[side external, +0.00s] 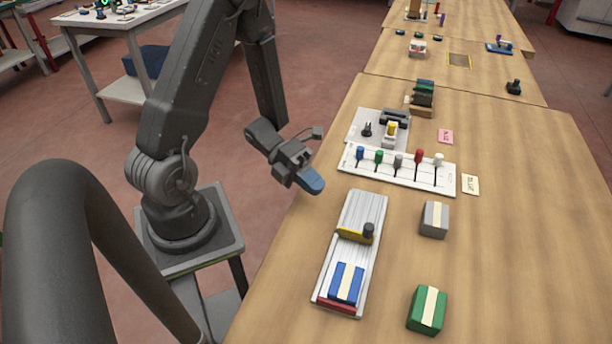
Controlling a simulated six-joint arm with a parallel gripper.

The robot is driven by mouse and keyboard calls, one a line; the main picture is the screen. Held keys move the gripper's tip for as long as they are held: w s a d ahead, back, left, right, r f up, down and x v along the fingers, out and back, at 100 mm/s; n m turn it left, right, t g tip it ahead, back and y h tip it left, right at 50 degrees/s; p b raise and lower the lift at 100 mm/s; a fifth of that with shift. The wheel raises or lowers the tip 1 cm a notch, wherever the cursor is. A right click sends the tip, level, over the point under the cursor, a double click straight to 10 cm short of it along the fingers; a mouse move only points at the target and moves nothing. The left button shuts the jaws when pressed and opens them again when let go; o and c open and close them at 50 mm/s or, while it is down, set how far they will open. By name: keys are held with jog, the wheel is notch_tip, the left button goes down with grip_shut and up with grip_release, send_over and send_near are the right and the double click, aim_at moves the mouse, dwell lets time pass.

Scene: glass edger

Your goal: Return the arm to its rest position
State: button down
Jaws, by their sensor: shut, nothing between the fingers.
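My gripper (311,182) is at the left edge of the wooden table, above the tabletop. Its blue fingertips are together with nothing between them.
The white tray (361,208) holds a blue block with a cream stripe (347,283). A grey block (434,219) and a green block (427,310) lie to its right. The white peg rack (398,173) and a grey fixture plate (364,138) stand beyond. Table space at right is clear.

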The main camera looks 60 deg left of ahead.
jog(key=shift+v, duration=0.95)
jog(key=shift+w+a+r, duration=0.1)
jog(key=shift+a, duration=0.1)
jog(key=w+a+r+n+t+y, duration=0.2)
jog(key=w+n+t+y, duration=0.15)
jog(key=w+y, duration=0.2)
notch_tip(320, 180, up, 12)
jog(key=w+a+n+y, duration=0.2)
jog(key=w+n+y, duration=0.1)
jog(key=n+y, duration=1.05)
jog(key=s+d+r+n+g+h, duration=0.2)
jog(key=s+d+n, duration=0.2)
jog(key=s+n, duration=0.3)
jog(key=s+d+r+n+g+h, duration=0.1)
jog(key=s+d+r+n+h, duration=0.2)
jog(key=s+d+n, duration=0.2)
jog(key=s+n, duration=0.2)
jog(key=shift+s+d+r+g+h, duration=0.3)
jog(key=shift+s+g, duration=0.05)
jog(key=shift+s, duration=0.05)
